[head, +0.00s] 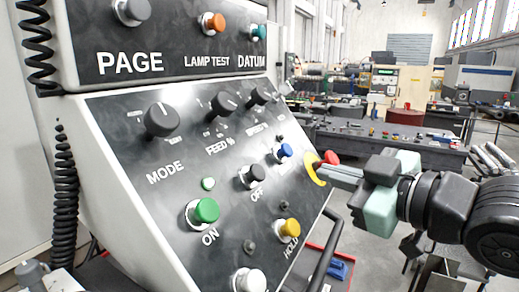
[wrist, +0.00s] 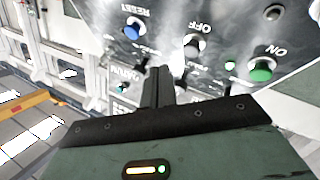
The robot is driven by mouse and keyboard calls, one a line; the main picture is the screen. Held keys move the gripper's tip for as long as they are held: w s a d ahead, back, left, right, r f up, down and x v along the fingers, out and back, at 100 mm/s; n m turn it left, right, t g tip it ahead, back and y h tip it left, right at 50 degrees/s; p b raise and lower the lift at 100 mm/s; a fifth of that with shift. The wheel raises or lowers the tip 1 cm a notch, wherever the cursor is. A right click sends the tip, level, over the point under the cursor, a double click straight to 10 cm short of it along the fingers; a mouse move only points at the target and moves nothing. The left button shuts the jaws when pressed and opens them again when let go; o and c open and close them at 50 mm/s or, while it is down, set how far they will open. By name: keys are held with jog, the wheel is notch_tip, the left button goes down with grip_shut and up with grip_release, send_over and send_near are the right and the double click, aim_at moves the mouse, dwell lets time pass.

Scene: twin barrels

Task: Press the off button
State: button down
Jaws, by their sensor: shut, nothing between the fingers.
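The off button (head: 251,177) is a black round push button above the word OFF on the sloped panel, right of the green ON button (head: 206,210). In the wrist view the panel is upside down, and the off button (wrist: 194,45) shows beyond the fingertips and slightly right. My gripper (head: 326,173) comes in from the right in the head view, its fingers shut and empty, pointing at the panel. The fingers (wrist: 159,75) are apart from the off button, nearer the red stop button (head: 331,157) with its yellow ring in the head picture.
A blue RESET button (head: 283,151) is up and right of the off button. A yellow HOLD button (head: 289,228) and a white button (head: 249,280) sit lower. Dark knobs (head: 162,121) line the panel's upper part. A black handle (head: 326,250) runs along its right edge.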

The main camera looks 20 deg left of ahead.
aim_at(255, 174)
jog(key=r+n+y, duration=0.1)
jog(key=s+a+r+g+y, duration=0.1)
jog(key=r, duration=0.1)
jog(key=r+n+y, duration=0.1)
jog(key=r, duration=0.1)
jog(key=shift+s+a+r+n+p, duration=0.2)
jog(key=shift+a+n+p, duration=0.1)
jog(key=shift+p, duration=0.1)
jog(key=a+f+b, duration=0.4)
jog(key=a+f, duration=0.1)
jog(key=a, duration=0.2)
jog(key=shift+w+f+b, duration=0.25)
jog(key=shift+w+b, duration=0.05)
jog(key=shift+f, duration=0.1)
dwell(1.7)
jog(key=shift+a+f+b, duration=0.15)
jog(key=shift+a+b, duration=0.15)
jog(key=shift+b, duration=0.3)
